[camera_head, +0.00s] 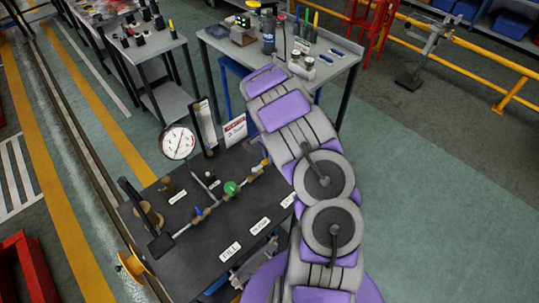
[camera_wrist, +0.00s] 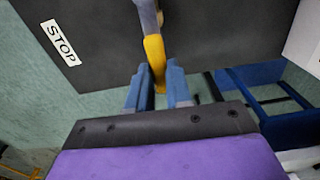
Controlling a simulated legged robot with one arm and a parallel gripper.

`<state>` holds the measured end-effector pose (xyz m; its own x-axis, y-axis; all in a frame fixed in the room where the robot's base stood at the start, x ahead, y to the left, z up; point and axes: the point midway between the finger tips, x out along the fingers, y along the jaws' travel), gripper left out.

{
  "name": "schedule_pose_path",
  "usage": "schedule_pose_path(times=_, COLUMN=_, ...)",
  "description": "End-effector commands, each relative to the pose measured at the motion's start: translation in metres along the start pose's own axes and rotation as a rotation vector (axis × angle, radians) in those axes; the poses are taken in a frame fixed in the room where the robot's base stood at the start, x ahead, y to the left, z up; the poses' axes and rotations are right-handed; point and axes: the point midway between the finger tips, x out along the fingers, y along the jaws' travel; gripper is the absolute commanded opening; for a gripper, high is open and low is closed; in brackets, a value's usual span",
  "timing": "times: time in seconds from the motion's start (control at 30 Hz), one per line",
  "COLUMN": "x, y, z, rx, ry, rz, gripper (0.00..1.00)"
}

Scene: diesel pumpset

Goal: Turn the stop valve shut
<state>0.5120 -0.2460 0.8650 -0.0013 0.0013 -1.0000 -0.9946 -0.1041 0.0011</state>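The fingers look shut on the lever. In the head view a small yellow piece, seemingly the same lever (camera_head: 264,163), shows at the right end of the pipe run beside my arm. My gripper is hidden behind my arm there.
A tool table (camera_head: 335,75) stands behind. Open floor lies to the right.

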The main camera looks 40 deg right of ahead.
Motion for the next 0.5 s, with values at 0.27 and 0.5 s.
schedule_pose_path(times=0.27, x=-0.0002, y=-0.0004, z=0.0003, rx=0.000, ry=0.000, rz=-0.001, gripper=0.00)
schedule_pose_path(times=0.5, x=-0.0003, y=-0.0006, z=0.0004, rx=0.000, ry=0.000, rz=-0.001, gripper=0.00)
